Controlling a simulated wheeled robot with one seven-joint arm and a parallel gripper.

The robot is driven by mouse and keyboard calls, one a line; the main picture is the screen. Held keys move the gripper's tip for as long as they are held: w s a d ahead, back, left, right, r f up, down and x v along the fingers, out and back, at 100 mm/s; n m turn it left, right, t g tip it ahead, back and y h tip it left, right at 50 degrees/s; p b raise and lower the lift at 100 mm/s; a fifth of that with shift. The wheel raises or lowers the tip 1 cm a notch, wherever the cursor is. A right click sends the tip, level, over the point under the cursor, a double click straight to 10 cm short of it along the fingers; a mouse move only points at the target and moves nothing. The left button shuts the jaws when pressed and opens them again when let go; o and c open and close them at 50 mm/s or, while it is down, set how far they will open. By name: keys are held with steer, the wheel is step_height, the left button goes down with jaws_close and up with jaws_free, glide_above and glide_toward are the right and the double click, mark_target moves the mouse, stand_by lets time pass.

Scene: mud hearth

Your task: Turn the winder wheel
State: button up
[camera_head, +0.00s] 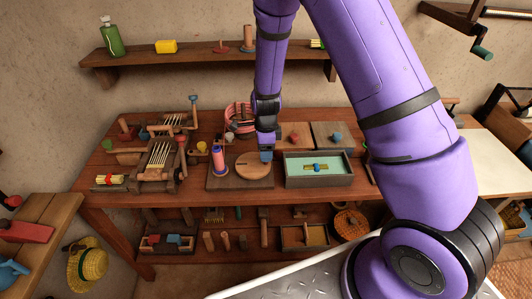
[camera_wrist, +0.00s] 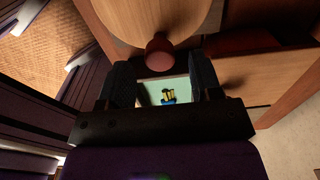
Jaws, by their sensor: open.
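The winder wheel (camera_head: 254,167) is a flat round wooden disc on a dark board (camera_head: 213,183) on the workbench. A spool of pink and purple thread (camera_head: 219,162) stands upright on the same board, left of the wheel. In the wrist view the wheel (camera_wrist: 145,15) fills the top, with a reddish-brown knob (camera_wrist: 158,53) at its rim. My gripper (camera_head: 266,156) points down at the wheel's right rear edge. In the wrist view my gripper (camera_wrist: 162,72) is open, its fingers either side of the knob's end. I cannot tell whether they touch it. My gripper hides the knob in the head view.
Right of the wheel stands a grey tray (camera_head: 318,182) with a green inside and a small yellow-and-blue item. A wooden loom-like frame (camera_head: 160,155) stands left. Tools fill the lower shelf (camera_head: 225,252).

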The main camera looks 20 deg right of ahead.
steer(key=shift+f, duration=0.9)
steer(key=c, duration=0.9)
steer(key=shift+c, duration=0.2)
steer(key=shift+w, duration=0.1)
